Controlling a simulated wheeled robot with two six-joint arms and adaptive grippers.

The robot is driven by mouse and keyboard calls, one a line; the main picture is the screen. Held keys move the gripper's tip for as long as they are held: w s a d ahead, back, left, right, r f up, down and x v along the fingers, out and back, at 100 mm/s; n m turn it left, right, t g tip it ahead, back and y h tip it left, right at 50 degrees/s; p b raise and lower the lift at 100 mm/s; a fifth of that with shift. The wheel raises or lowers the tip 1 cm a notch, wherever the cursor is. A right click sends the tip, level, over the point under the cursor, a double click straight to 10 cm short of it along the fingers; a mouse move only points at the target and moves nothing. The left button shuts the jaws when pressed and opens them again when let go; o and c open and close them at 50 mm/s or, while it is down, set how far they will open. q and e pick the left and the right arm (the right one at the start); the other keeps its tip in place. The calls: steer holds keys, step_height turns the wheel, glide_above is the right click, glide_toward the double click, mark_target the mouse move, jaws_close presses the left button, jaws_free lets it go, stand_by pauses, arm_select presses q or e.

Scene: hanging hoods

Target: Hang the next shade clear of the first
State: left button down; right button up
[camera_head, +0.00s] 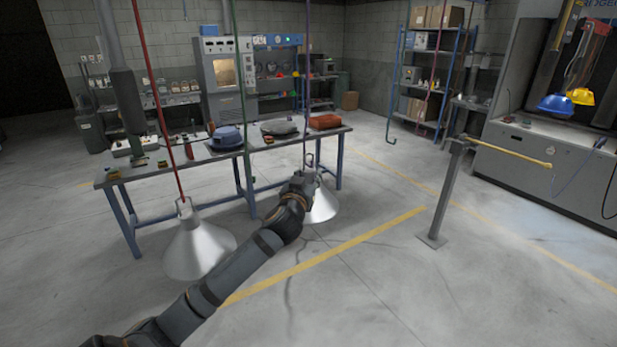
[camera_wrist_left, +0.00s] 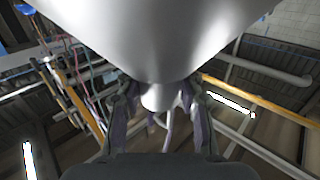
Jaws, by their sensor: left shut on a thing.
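A pale metal cone shade (camera_head: 198,247) hangs by its top loop from a red line (camera_head: 160,100) at the left. A second pale shade (camera_head: 322,206) is to its right, partly behind my left gripper (camera_head: 304,180), which is shut on its neck. The shade also fills the top of the left wrist view (camera_wrist_left: 150,35), with the fingers (camera_wrist_left: 160,104) on both sides of its narrow neck. A purple line (camera_head: 306,100) comes down just above this shade; I cannot tell whether its hook is in the loop. The two shades are apart. My right gripper is out of view.
A green line (camera_head: 240,80) hangs between the shades' lines, and a green hook line (camera_head: 392,100) hangs farther right. A workbench (camera_head: 170,165) with several items stands behind. A post (camera_head: 446,200) with a yellow bar (camera_head: 510,152) stands at right. Open floor lies between.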

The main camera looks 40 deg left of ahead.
arm_select(q)
steer(key=shift+f+b, duration=1.2)
steer(key=shift+f, duration=0.15)
steer(key=c, duration=0.8)
jaws_free()
steer(key=shift+s, duration=0.15)
steer(key=v, duration=1.1)
steer(key=shift+s+d, duration=0.3)
